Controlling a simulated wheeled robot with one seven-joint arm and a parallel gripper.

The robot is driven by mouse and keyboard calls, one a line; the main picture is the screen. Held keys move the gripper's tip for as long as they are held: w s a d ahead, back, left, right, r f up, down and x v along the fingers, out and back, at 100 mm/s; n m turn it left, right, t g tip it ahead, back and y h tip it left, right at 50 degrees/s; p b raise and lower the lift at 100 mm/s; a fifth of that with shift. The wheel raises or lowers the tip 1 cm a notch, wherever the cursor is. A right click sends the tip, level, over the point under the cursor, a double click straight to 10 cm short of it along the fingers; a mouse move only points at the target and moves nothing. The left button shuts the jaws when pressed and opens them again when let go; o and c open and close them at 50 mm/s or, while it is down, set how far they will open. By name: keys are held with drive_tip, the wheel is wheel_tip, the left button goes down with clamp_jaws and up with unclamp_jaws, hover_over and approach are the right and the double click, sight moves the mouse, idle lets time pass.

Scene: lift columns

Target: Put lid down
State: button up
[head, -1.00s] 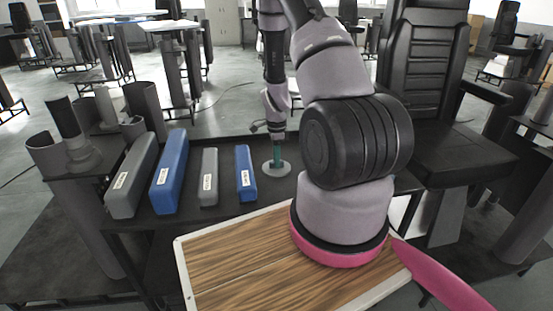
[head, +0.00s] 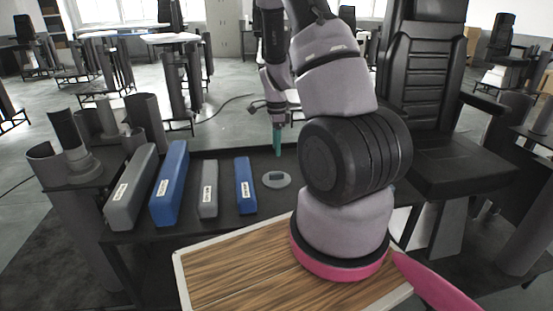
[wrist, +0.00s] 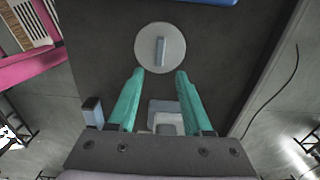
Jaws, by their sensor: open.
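The lid (head: 276,180) is a flat light-grey disc with a raised bar handle. It lies flat on the dark table, right of the short blue box. It also shows in the wrist view (wrist: 172,48), its handle standing upright in the picture. My gripper (head: 278,150) is above the lid with its teal fingers pointing down, clear of the handle. In the wrist view my gripper (wrist: 162,72) has its two fingers spread wide, with nothing between them.
Two long boxes, grey (head: 132,188) and blue (head: 170,183), and two shorter ones, grey (head: 208,188) and blue (head: 245,186), stand left of the lid. Grey cylinders (head: 145,120) are at far left. A wooden board (head: 235,272) is in front, a black chair (head: 440,130) at right.

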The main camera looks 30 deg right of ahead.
drive_tip(key=s+a+r+n+t+y, duration=0.15)
drive_tip(key=a+r+n, duration=0.25)
drive_tip(key=r, duration=0.7)
drive_tip(key=s+a+r+n+t, duration=0.2)
drive_tip(key=s+a+r+n, duration=0.15)
drive_tip(key=r, duration=0.85)
drive_tip(key=s+a+r+n+t, duration=0.2)
drive_tip(key=s+a+r+n, duration=0.1)
drive_tip(key=s+r+n, duration=0.2)
drive_tip(key=s+a+r+n+t, duration=0.1)
drive_tip(key=s+a+r+n, duration=0.1)
drive_tip(key=s+r+n, duration=0.2)
drive_tip(key=s+r, duration=0.3)
drive_tip(key=s, duration=0.2)
drive_tip(key=shift+s+a+r+n+t, duration=0.3)
drive_tip(key=shift+s+a+n+t, duration=0.05)
drive_tip(key=shift+a, duration=0.05)
drive_tip(key=shift+y, duration=0.25)
